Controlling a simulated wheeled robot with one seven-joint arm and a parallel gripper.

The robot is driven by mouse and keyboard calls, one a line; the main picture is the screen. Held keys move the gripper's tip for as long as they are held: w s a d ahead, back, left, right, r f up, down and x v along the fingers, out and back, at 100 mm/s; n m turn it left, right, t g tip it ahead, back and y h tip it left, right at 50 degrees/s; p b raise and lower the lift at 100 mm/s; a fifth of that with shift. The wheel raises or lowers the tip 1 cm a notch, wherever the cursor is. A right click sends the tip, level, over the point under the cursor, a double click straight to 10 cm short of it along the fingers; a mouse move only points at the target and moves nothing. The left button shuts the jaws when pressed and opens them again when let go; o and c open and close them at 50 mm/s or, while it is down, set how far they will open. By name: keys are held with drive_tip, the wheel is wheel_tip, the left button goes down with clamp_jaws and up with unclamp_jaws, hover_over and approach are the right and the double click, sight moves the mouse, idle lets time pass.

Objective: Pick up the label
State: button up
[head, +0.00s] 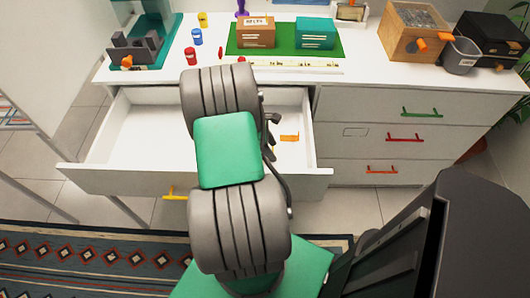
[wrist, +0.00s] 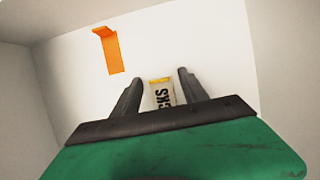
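The label (wrist: 160,95) shows in the wrist view as a small white piece with dark letters reading "CKS" and a yellow upper edge. It lies on the white bottom of the open drawer (head: 130,137). My gripper (wrist: 160,76) is open, with one dark finger on each side of the label. I cannot tell whether the fingers touch it. The near part of the label is hidden behind the gripper body. In the head view my arm covers the label.
An orange bent strip (wrist: 109,50) lies in the drawer beyond the left finger; it also shows in the head view (head: 290,138). Drawer walls stand around my gripper. The dresser top (head: 370,75) above holds boxes, small jars and a green mat.

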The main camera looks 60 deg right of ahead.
clamp_jaws()
idle(0.3)
